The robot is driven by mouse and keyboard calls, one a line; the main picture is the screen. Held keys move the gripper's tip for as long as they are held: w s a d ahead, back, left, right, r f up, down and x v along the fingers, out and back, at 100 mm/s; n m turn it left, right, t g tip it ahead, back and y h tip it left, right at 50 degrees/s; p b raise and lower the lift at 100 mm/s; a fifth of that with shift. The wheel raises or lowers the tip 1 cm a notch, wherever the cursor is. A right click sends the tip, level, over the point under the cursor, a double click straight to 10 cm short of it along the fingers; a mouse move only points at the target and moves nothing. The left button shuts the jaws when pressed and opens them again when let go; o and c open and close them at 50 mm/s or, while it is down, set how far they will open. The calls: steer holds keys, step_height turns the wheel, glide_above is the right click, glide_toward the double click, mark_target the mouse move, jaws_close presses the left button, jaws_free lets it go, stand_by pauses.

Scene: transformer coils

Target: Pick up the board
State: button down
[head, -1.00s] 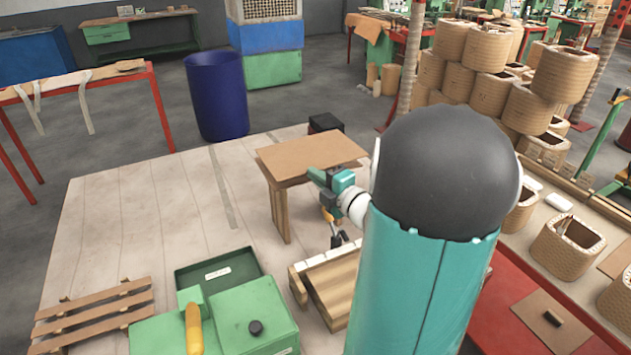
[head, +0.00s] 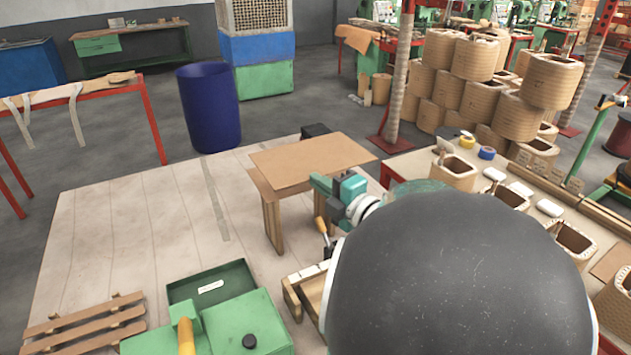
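The board (head: 312,160) is a flat, thin brown sheet above the top of a small wooden stand (head: 272,222). A strip of the stand's top shows below the board's left edge, so the board sits slightly raised or shifted from it. My gripper (head: 321,184), green and teal, is at the board's near edge, right of the middle. Its fingers appear closed on that edge, though the contact is small and partly hidden. The dark dome and pale joints of my own arm fill the lower right and hide the stand's right side.
A green machine (head: 235,320) and an open wooden box (head: 296,300) stand near the stand. A pallet (head: 85,325) lies at the lower left. A blue barrel (head: 209,108) stands behind. A worktable with coils (head: 452,172) lies to the right.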

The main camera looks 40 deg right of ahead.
steer(key=shift+s+a+r, duration=0.35)
steer(key=shift+s, duration=0.4)
steer(key=shift+s+a+r, duration=0.3)
steer(key=shift+s+r, duration=0.1)
steer(key=shift+s, duration=0.4)
steer(key=shift+s+a+r, duration=0.35)
steer(key=shift+s, duration=0.4)
steer(key=shift+f, duration=0.1)
